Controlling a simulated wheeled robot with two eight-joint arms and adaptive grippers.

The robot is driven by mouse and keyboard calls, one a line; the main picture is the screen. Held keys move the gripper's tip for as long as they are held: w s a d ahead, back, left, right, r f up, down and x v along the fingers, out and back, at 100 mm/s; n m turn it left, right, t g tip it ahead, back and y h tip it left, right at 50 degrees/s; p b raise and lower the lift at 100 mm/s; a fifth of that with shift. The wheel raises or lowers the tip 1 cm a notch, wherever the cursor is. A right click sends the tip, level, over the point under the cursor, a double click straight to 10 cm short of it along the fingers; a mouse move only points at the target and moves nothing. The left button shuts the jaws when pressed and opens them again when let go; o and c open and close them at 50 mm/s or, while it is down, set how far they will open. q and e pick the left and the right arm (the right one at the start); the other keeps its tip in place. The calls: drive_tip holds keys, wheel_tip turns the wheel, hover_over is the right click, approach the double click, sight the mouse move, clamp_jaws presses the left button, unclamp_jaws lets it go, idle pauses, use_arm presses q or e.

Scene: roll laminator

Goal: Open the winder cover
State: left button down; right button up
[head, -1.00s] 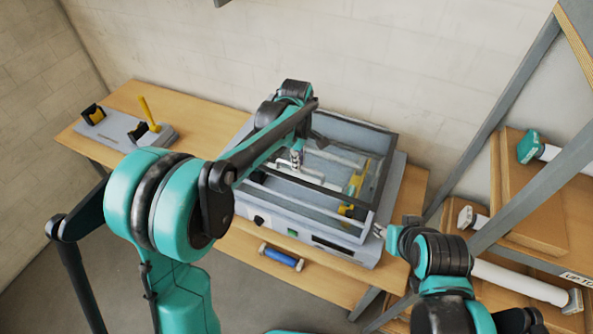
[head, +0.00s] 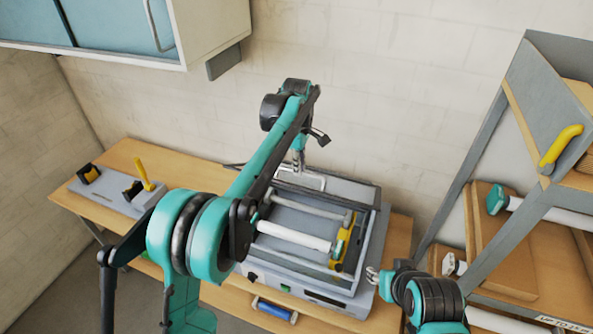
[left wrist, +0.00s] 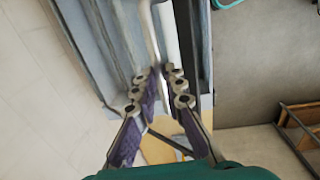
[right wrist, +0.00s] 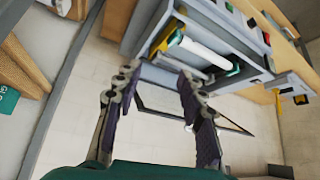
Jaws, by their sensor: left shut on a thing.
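The grey laminator (head: 325,293) stands on the wooden bench. Its winder cover, a thin dark-edged frame (right wrist: 165,111), is raised at the back of the machine and shows edge-on in the right wrist view. My left gripper (head: 298,168) is at the back of the opening, shut on the cover's pale handle bar (head: 312,183). The left wrist view shows this bar (left wrist: 150,35) running between the fingers (left wrist: 160,80). My right gripper (head: 372,272) is open and empty beside the machine's right front corner; its spread fingers (right wrist: 160,80) show in the right wrist view.
Inside the machine lie a white roll (head: 295,236) and a yellow bracket (head: 344,240). A grey stand (head: 110,199) with yellow and black parts is on the bench's left. A shelf rack (head: 470,190) stands at the right. A wall cabinet (head: 215,30) hangs upper left.

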drive_tip(key=shift+f, duration=0.1)
drive_tip(key=c, duration=0.7)
drive_tip(key=shift+w+a+f+n, duration=0.1)
drive_tip(key=shift+w+a+n, duration=0.05)
drive_tip(key=shift+n, duration=0.45)
clamp_jaws()
drive_tip(key=w+a+n+t+h, duration=0.1)
drive_tip(key=w+a+n+t, duration=0.3)
drive_tip(key=n, duration=0.6)
drive_tip(key=w+a+f+n+h, duration=0.1)
drive_tip(key=w+a+n+h, duration=0.1)
drive_tip(key=a+n, duration=0.65)
drive_tip(key=w+a+n+t+h, duration=0.1)
drive_tip(key=w+a+n+t, duration=0.15)
drive_tip(key=n, duration=0.95)
drive_tip(key=w+d, duration=0.3)
drive_tip(key=w, duration=0.7)
drive_tip(key=shift+w+f+n, duration=0.2)
drive_tip(key=shift+w+n, duration=0.15)
drive_tip(key=shift+w, duration=0.05)
